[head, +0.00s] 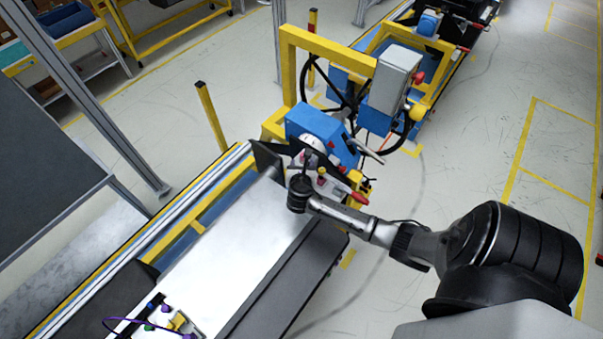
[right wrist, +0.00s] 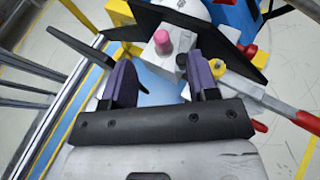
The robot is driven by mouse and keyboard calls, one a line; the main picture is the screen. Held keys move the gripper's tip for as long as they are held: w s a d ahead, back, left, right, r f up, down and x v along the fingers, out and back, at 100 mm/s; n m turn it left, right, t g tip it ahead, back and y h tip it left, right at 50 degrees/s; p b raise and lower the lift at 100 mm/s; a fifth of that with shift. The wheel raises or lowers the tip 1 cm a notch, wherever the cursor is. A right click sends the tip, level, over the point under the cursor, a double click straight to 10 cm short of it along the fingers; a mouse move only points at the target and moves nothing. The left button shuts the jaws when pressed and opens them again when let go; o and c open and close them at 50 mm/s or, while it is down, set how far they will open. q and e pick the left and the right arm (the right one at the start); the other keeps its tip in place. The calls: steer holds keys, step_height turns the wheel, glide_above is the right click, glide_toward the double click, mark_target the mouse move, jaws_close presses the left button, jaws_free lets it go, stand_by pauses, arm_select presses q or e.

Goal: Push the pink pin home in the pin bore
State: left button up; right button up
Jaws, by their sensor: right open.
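The pink pin (right wrist: 161,40) shows in the right wrist view as a short rounded pink end standing up from a grey metal block (right wrist: 163,60). The bore itself is hidden beneath the pin, and I cannot tell how deep the pin sits. My right gripper (right wrist: 161,82) is open, with its two purple-faced fingers apart and nothing between them. The pin and block lie beyond the fingertips, in line with the gap. In the head view the right gripper (head: 306,160) is over the fixture at the far end of the pale table. I cannot make out the pin there. My left gripper is out of view.
A red-handled clamp (right wrist: 290,112) and a yellow knob (right wrist: 217,68) are close to the right finger. Dark plates flank the block. A blue and yellow machine (head: 315,125) stands behind the fixture. The pale tabletop (head: 235,235) is mostly clear.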

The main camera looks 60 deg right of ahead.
steer(key=shift+v, duration=2.6)
steer(key=s+a+r+m+y, duration=0.2)
steer(key=a+r+m+y, duration=0.15)
steer(key=a+m, duration=0.55)
steer(key=s+a+r+m+y, duration=0.25)
steer(key=a+m+y, duration=0.3)
steer(key=m, duration=0.75)
steer(key=s+a+g+y+p, duration=0.1)
steer(key=s+a, duration=0.3)
steer(key=s, duration=0.4)
steer(key=s+a+g+y+p, duration=0.1)
steer(key=s+a, duration=0.3)
steer(key=s, duration=0.4)
steer(key=shift+s+a+f+g+y, duration=0.2)
steer(key=shift+a+f+g+y, duration=0.1)
steer(key=shift+a+f+y, duration=0.15)
